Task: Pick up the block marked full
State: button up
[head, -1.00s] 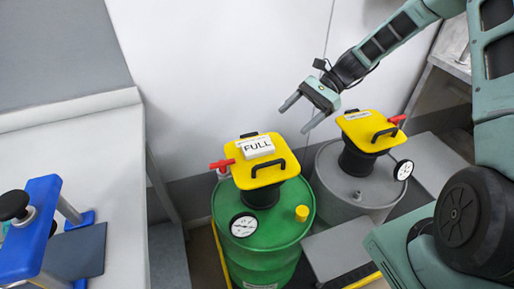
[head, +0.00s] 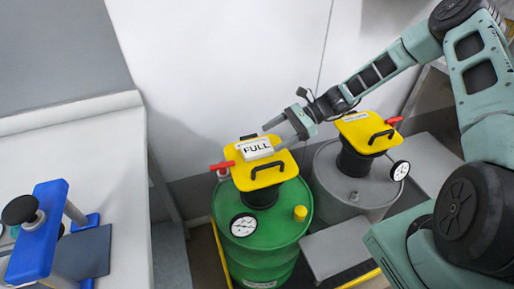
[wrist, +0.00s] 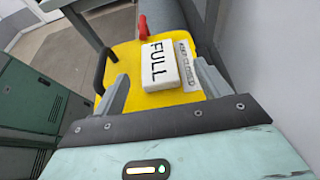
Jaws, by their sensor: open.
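The white block marked FULL (head: 255,149) lies on the yellow lid (head: 266,178) of the green drum (head: 263,241). In the wrist view the block (wrist: 160,66) lies between and beyond my open finger tips, beside a "KEEP CLOSED" label (wrist: 186,66). My gripper (head: 275,134) is open and empty, just right of and close to the block in the head view. In the wrist view my gripper (wrist: 160,92) has one finger on either side of the block's near end. I cannot tell whether the fingers touch the lid.
The lid has black handles (head: 268,168) and a red lever (head: 222,165). A grey drum (head: 352,194) with a yellow lid (head: 367,130) stands at right. A bench (head: 125,150) with a blue frame (head: 37,232) is at left. A white wall (head: 220,70) stands behind.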

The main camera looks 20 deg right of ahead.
aim_at(259, 147)
jog(key=shift+s+f+p+x, duration=0.15)
jog(key=shift+p+x, duration=0.25)
jog(key=shift+x, duration=1)
jog(key=shift+s+f+p+x, duration=0.1)
jog(key=shift+p+x, duration=0.3)
jog(key=shift+x, duration=1)
jog(key=shift+d, duration=0.1)
jog(key=c, duration=1)
